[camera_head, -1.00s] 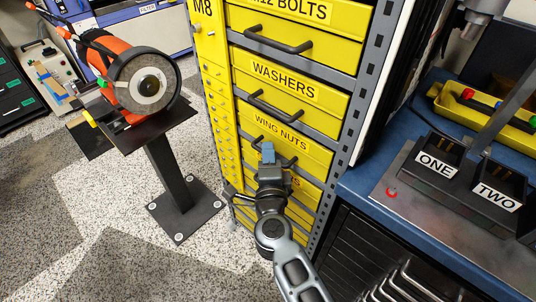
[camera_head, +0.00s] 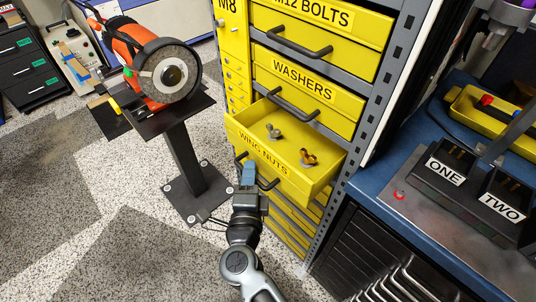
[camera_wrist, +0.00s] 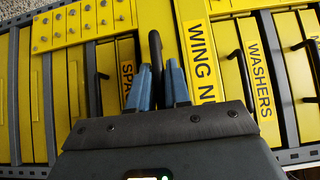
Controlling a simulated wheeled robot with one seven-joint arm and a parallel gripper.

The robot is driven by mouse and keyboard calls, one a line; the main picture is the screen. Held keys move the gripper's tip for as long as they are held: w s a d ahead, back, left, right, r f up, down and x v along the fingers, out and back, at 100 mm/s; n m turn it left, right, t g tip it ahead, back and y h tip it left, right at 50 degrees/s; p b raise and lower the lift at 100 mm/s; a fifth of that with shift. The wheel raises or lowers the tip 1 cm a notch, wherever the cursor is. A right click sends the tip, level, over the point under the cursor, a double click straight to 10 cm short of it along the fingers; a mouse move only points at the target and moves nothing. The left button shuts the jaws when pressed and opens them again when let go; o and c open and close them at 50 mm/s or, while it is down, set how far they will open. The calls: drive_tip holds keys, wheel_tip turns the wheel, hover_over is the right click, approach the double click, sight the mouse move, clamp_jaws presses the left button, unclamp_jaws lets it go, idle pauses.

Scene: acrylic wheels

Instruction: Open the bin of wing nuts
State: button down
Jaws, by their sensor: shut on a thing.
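The yellow wing nuts bin (camera_head: 318,181) is pulled well out of the cabinet in the head view, its label reading WING NUTS. Two wing nuts lie inside it, a dark one (camera_head: 273,131) and a brownish one (camera_head: 308,157). My gripper (camera_head: 248,172) is at the bin's front, shut on its dark handle (camera_head: 268,183). In the wrist view the blue fingers (camera_wrist: 159,84) stand on either side of the handle (camera_wrist: 155,48), beside the label (camera_wrist: 202,60). The fingers hide part of the handle.
The washers drawer (camera_head: 302,90) and the M12 bolts drawer (camera_head: 318,25) above are closed. A bench grinder (camera_head: 165,72) on a pedestal stands left of the cabinet. A blue workbench (camera_head: 372,188) is at right. Speckled floor is open in front.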

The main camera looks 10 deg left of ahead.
drive_tip(key=shift+s+a+p, duration=0.25)
drive_tip(key=shift+s+a, duration=0.65)
drive_tip(key=shift+s, duration=0.3)
drive_tip(key=shift+s+a+p, duration=0.2)
drive_tip(key=shift+s+a, duration=0.7)
drive_tip(key=shift+s, duration=0.25)
drive_tip(key=c, duration=1.2)
unclamp_jaws()
drive_tip(key=shift+o, duration=0.2)
drive_tip(key=s+d, duration=0.1)
drive_tip(key=s, duration=0.6)
drive_tip(key=shift+s, duration=0.35)
